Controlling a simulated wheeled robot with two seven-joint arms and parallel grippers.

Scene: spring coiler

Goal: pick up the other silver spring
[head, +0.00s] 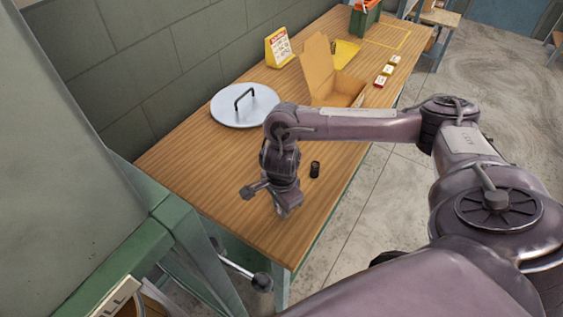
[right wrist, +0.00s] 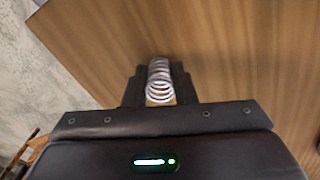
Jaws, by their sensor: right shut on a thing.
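A silver coil spring (right wrist: 159,82) stands out between the fingers in the right wrist view. My right gripper (right wrist: 160,88) is shut on it. In the head view my right gripper (head: 285,208) points down over the near end of the wooden table, and the spring is hidden there by the gripper. I cannot tell whether the spring still touches the table top. My left gripper is not in view.
A small dark cylinder (head: 315,169) stands on the table (head: 240,199) just right of my right gripper. A round metal lid (head: 229,113), an open cardboard box (head: 318,62), a yellow sign (head: 279,47) and small colored blocks (head: 384,76) are farther back.

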